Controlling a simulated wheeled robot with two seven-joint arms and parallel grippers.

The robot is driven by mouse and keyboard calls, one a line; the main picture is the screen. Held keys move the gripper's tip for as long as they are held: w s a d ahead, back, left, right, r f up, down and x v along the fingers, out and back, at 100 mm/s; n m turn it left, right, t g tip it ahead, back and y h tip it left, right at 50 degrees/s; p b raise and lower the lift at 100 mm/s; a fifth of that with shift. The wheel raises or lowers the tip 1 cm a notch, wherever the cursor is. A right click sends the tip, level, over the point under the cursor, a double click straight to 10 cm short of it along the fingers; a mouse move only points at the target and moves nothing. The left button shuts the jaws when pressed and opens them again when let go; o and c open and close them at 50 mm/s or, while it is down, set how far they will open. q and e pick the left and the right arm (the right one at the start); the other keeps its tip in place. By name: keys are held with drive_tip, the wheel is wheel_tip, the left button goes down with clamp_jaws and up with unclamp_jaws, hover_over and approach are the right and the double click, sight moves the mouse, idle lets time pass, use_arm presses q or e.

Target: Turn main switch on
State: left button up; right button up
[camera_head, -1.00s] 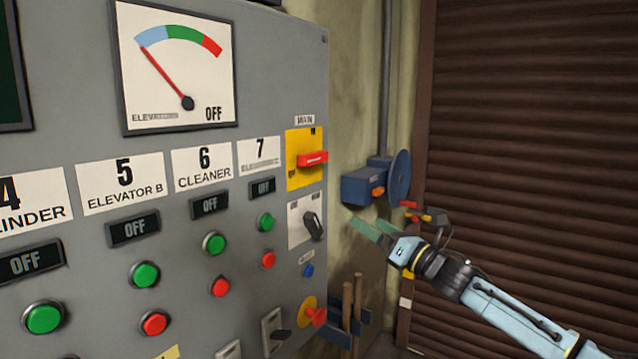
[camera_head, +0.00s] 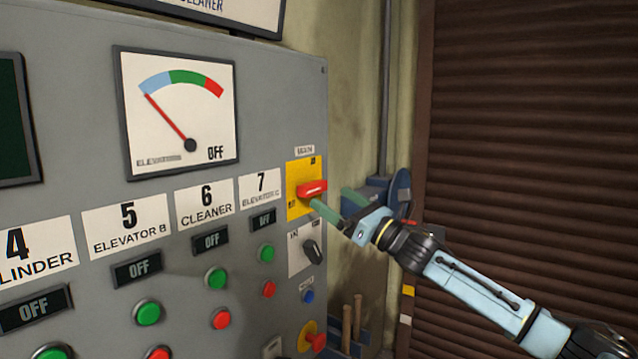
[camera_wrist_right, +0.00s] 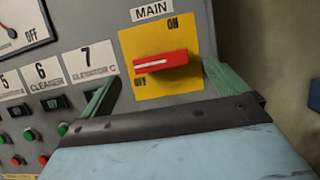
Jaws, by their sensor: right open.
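The main switch is a red handle (camera_head: 312,189) on a yellow plate (camera_head: 293,204), at the right end of the grey panel under a MAIN label. In the right wrist view the red handle (camera_wrist_right: 160,63) lies nearly level on the yellow plate (camera_wrist_right: 190,82), with ON at the upper right and OFF at the lower left. My right gripper (camera_head: 337,204) is open and empty, with its green fingers just below and right of the handle in the head view. In the wrist view the handle shows between the two fingers (camera_wrist_right: 158,90). Contact cannot be told. My left gripper is not in view.
A black rotary knob (camera_head: 313,251) sits below the main switch. Green buttons (camera_head: 216,278) and red buttons (camera_head: 222,318) fill the panel to the left. A blue wall box (camera_head: 370,192) stands behind my right gripper. A brown shutter (camera_head: 530,130) is at the right.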

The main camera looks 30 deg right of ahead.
sight(318, 188)
drive_tip(key=shift+p+x, duration=0.9)
drive_tip(key=shift+x, duration=1.9)
drive_tip(key=shift+c, duration=0.2)
drive_tip(key=c, duration=0.9)
